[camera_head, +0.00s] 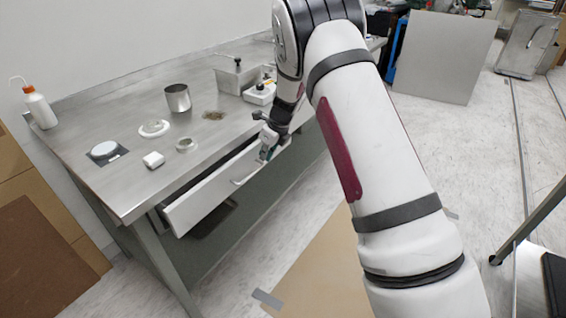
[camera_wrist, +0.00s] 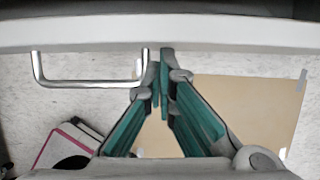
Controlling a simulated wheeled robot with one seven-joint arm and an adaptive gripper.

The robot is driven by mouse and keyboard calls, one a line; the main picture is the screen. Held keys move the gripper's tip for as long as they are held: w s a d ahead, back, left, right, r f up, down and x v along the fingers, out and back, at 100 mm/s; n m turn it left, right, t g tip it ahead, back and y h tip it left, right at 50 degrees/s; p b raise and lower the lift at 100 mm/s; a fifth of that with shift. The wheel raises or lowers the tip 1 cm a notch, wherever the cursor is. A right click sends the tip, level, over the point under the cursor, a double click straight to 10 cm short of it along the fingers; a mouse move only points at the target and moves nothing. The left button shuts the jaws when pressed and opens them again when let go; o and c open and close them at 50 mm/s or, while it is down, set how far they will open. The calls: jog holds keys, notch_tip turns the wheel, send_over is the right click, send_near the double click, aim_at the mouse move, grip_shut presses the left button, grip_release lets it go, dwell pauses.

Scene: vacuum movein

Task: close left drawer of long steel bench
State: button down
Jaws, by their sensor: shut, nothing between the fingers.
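The long steel bench (camera_head: 110,185) stands along the wall at left. Its left drawer (camera_head: 205,197) has a pale front with a bar handle (camera_head: 247,176) and stands partly out from under the bench top. In the wrist view the drawer front (camera_wrist: 230,33) crosses the top of the picture, and the handle (camera_wrist: 85,84) is left of the fingers. My gripper (camera_head: 266,155) is at the drawer front, near the handle's right end. In the wrist view my gripper (camera_wrist: 160,62) is shut and empty, its tips close to the drawer front; I cannot tell whether they touch.
On the bench top are a white bottle (camera_head: 39,107), a metal beaker (camera_head: 178,98), a small scale (camera_head: 106,151) and several small items. A brown board (camera_head: 325,265) lies on the floor in front. A grey panel (camera_head: 445,57) stands behind at right. Open floor lies right of my arm.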

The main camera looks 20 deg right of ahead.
aim_at(257, 144)
jog(key=w+a, duration=0.2)
jog(key=w, duration=0.1)
jog(key=shift+a+b, duration=0.1)
jog(key=shift+b, duration=0.3)
jog(key=shift+w+a, duration=0.15)
jog(key=shift+w, duration=0.05)
jog(key=shift+r, duration=0.1)
